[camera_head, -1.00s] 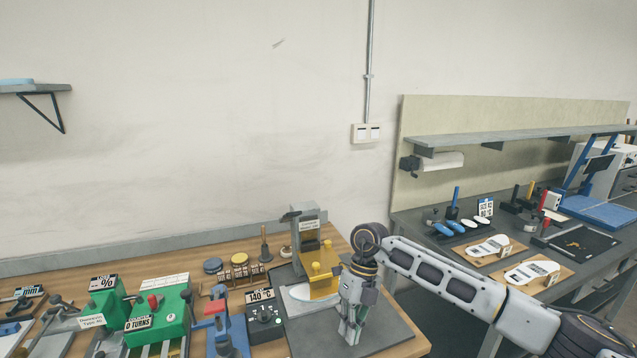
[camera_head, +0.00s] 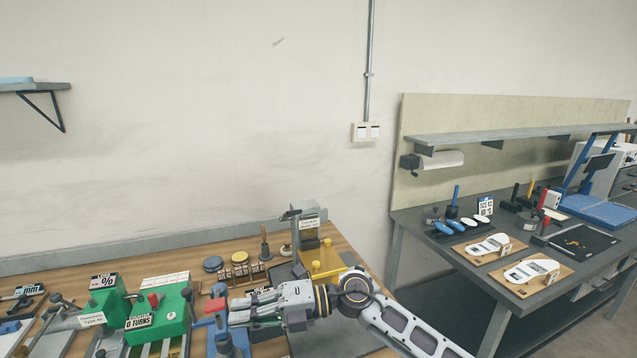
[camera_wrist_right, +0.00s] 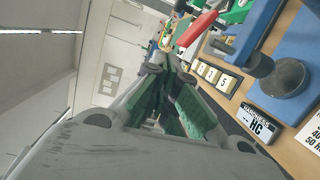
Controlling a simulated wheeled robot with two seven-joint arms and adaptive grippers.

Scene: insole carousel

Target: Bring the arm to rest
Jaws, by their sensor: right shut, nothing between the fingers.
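My right gripper (camera_head: 238,312) is over the wooden bench in the head view, pointing left. Its fingers are shut with nothing between them. The tips are close to the blue device with the red top; whether they touch it I cannot tell. In the right wrist view the green-padded fingers (camera_wrist_right: 174,88) converge toward the top. My right arm (camera_head: 405,328) comes in from the lower right. My left gripper is not in view.
A green machine (camera_head: 172,318) and a blue device (camera_head: 222,343) stand left of my gripper. A yellow block (camera_head: 328,262) and grey press column (camera_head: 308,230) stand behind my wrist. A dark table (camera_head: 410,217) with insoles on boards is at right.

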